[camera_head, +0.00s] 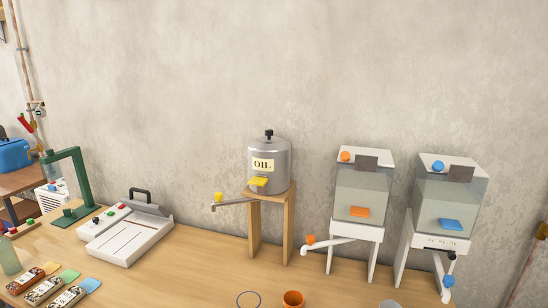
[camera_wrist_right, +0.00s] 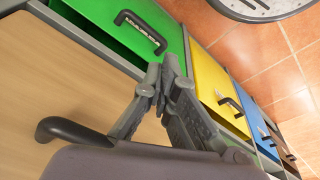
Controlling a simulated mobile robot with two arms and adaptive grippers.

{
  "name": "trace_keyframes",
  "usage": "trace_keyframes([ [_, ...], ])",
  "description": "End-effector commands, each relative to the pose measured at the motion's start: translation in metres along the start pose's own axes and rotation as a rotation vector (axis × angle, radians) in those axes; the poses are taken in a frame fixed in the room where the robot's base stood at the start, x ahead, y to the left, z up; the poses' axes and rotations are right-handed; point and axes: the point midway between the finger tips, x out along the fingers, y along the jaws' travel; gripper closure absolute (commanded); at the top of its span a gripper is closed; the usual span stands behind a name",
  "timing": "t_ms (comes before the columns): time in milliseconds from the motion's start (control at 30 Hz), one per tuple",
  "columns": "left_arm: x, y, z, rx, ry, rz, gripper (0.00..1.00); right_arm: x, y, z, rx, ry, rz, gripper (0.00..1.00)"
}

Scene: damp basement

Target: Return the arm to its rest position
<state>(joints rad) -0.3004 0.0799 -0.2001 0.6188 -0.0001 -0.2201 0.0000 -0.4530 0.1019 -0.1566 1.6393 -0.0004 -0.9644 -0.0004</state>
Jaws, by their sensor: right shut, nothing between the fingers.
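My right gripper (camera_wrist_right: 164,88) shows in the right wrist view. Its two dark grey fingers meet at the tips, and nothing is between them. Behind the fingers is a row of drawer fronts: a green drawer (camera_wrist_right: 110,22), a yellow drawer (camera_wrist_right: 212,82) and a blue drawer (camera_wrist_right: 250,118), each with a dark handle. I cannot tell how far the fingers are from these fronts. Neither gripper shows in the head view, and the left one is in no view.
The wooden workbench (camera_head: 215,270) holds a steel oil can on a wooden stand (camera_head: 285,225), two clear tanks on white stands, a white tray unit (camera_head: 130,235) and a green frame (camera_head: 82,180). An orange cup (camera_head: 293,299) stands in front. Tiled floor (camera_wrist_right: 255,50) lies beside the drawers.

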Motion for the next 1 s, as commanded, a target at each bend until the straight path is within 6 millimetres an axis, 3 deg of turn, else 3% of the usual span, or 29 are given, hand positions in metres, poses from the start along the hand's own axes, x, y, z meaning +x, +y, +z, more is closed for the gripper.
trace_keyframes([
  [33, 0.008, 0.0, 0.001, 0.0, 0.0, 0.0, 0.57, 0.033, -0.001, 0.021, -0.002, -0.022, -0.002, 1.0],
  [200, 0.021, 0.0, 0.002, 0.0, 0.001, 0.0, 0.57, 0.108, -0.005, 0.086, -0.011, -0.06, -0.006, 1.0],
  [400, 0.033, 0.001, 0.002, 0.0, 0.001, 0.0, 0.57, 0.162, -0.007, 0.168, -0.02, -0.1, -0.009, 1.0],
  [600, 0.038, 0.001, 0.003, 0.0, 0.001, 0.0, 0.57, 0.178, -0.007, 0.215, -0.026, -0.118, -0.011, 1.0],
  [1000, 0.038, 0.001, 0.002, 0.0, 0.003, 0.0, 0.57, 0.179, -0.007, 0.224, -0.028, -0.12, -0.011, 1.0],
])
